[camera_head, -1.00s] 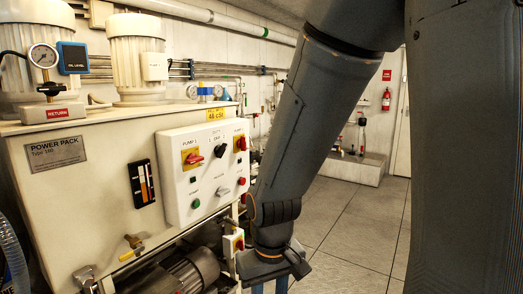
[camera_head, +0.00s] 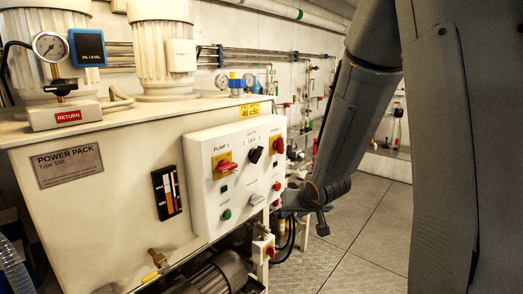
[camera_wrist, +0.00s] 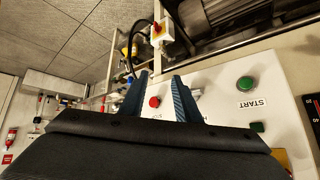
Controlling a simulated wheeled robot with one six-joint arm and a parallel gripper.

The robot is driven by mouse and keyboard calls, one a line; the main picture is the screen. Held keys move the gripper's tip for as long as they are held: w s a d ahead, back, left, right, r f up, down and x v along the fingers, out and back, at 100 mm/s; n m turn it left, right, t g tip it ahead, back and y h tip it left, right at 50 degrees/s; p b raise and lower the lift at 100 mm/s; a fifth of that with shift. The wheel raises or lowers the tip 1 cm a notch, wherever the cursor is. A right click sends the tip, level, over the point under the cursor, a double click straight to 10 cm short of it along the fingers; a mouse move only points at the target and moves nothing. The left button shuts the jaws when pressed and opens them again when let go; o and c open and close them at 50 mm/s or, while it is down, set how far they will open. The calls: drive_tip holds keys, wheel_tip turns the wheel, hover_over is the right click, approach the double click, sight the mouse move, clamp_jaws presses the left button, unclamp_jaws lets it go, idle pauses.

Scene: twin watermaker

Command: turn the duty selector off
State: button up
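The duty selector (camera_head: 255,155) is a black rotary knob at the top middle of the white control panel (camera_head: 207,208), under a small "1 OFF 2" label. Its handle looks tilted, but I cannot tell for sure which mark it points to. It is not identifiable in the wrist view. My gripper (camera_wrist: 161,76) is open and empty, its two blue-grey fingers apart. A red button (camera_wrist: 153,102) shows between the fingers in the wrist view. In the head view my wrist is to the right of the panel, lower than the selector, and the fingertips are hard to make out.
Red switches on yellow plates (camera_head: 224,165) and (camera_head: 278,146) flank the selector. A green start button (camera_head: 227,214) and a grey knob (camera_head: 256,199) sit below. An emergency stop box (camera_head: 263,249) hangs under the panel. Floor (camera_head: 362,235) is open to the right.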

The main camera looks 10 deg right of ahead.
drive_tip(key=w+r+t+y+p, duration=0.2)
drive_tip(key=w+r+t+y, duration=0.25)
drive_tip(key=w+r, duration=0.35)
drive_tip(key=t+y+p, duration=0.2)
drive_tip(key=y+p, duration=0.1)
drive_tip(key=y, duration=0.3)
approach(260, 155)
drive_tip(key=w, duration=0.2)
drive_tip(key=shift+g, duration=0.25)
drive_tip(key=shift+s+a+p+x, duration=0.15)
drive_tip(key=shift+p+x, duration=0.25)
drive_tip(key=shift+x, duration=1.45)
drive_tip(key=shift+s+a+p+x, duration=0.15)
drive_tip(key=shift+p+x, duration=0.25)
drive_tip(key=shift+x, duration=1.4)
drive_tip(key=shift+w+r, duration=0.1)
drive_tip(key=shift+r, duration=0.05)
clamp_jaws()
